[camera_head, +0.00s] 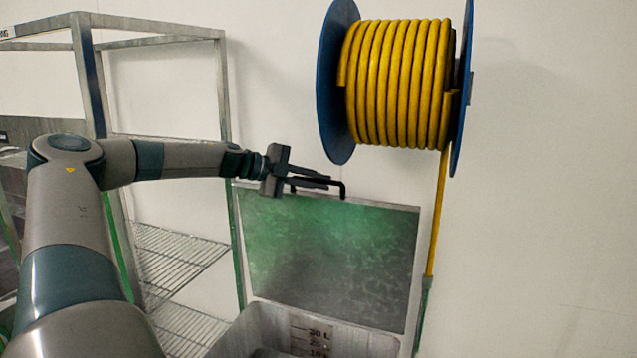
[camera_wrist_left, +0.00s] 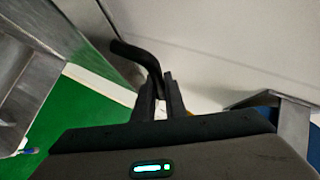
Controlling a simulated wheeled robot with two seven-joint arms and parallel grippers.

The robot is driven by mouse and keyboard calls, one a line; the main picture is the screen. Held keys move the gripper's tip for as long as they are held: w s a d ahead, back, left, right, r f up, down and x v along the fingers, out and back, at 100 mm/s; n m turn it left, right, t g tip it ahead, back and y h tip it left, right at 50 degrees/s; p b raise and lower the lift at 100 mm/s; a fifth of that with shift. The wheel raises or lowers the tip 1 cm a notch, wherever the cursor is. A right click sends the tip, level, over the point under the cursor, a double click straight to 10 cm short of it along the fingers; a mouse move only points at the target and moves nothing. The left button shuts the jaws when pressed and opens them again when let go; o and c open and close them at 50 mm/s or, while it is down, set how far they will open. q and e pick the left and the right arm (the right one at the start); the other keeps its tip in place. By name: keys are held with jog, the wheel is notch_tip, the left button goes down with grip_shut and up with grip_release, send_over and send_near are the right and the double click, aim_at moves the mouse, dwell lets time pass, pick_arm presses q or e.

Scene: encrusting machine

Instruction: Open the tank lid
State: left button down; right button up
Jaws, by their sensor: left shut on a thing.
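The tank (camera_head: 262,325) stands low in the middle of the head view, with litre marks on its inner wall. Its lid (camera_head: 335,255) stands raised at the back, close to upright, and the tank's mouth is uncovered. A black bar handle (camera_head: 341,187) sits at the lid's top edge. My left gripper (camera_head: 312,183) is shut on the handle; in the left wrist view the fingers (camera_wrist_left: 160,97) close around the black handle (camera_wrist_left: 135,52). The tank's lower part is out of view. My right gripper is not in view.
A blue reel (camera_head: 337,85) with yellow hose (camera_head: 400,85) hangs on the wall above the lid's right side. A metal wire shelf rack (camera_head: 180,260) stands left of the tank. The wall at the right is bare.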

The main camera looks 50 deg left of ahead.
pick_arm(q)
jog(key=c, duration=1.8)
grip_release()
jog(key=shift+r, duration=0.1)
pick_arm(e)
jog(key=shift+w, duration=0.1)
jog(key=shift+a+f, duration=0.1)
